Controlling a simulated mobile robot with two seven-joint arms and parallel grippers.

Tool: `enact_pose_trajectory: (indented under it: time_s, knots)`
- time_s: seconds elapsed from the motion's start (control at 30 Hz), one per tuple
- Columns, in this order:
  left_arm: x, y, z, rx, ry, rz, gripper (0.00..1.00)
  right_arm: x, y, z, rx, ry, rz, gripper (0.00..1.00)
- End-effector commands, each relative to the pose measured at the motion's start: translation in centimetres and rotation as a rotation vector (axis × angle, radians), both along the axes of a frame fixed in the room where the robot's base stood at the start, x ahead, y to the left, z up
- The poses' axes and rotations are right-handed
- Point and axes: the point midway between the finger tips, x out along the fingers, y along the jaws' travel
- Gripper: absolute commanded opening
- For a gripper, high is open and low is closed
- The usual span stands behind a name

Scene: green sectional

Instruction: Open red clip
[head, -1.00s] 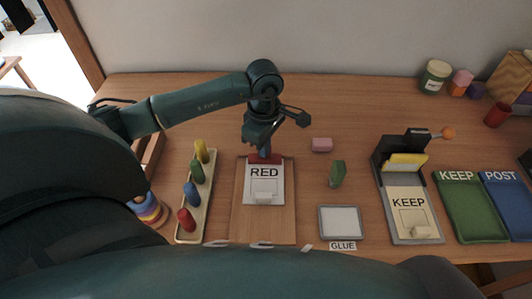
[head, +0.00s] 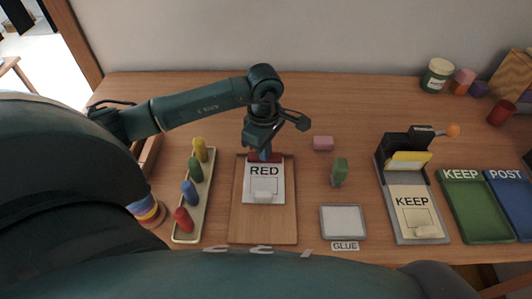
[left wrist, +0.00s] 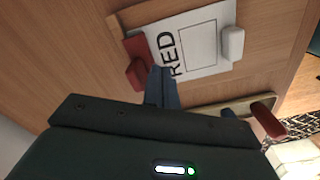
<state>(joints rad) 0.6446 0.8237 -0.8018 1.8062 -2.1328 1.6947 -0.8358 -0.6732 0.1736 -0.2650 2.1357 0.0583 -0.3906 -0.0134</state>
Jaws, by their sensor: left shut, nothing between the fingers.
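The clipboard (head: 275,225) lies on the table in front of me, with a white sheet (head: 263,188) marked RED under its red clip (head: 279,157). In the left wrist view the red clip (left wrist: 135,49) shows as a red bar with a raised lever. My left gripper (head: 265,153) is over the clip at the top of the board. In the left wrist view its blue-grey fingers (left wrist: 162,88) are together and empty, close beside the lever; I cannot tell whether they touch it. A white block (head: 264,196) rests on the sheet. My right gripper is not in view.
A tray of coloured pegs (head: 195,190) stands left of the board. Right of it are a pink block (head: 323,143), a green block (head: 340,171), a GLUE pad (head: 343,222), a KEEP stamp stand (head: 412,220), and green (head: 470,215) and blue (head: 515,215) trays.

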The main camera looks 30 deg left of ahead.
Motion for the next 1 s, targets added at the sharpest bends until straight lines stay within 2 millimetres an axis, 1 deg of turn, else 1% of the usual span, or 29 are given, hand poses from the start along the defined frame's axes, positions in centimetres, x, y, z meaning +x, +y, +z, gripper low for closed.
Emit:
enact_pose_trajectory:
  time_s: [0.37, 1.0]
  knots:
    - [0.1, 0.1, -0.1, 0.000, 0.000, 0.001, 0.00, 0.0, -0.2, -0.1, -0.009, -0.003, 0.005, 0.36]
    - [1.5, 0.9, -0.1, 0.002, -0.001, 0.002, 0.00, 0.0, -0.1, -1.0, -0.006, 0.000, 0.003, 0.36]
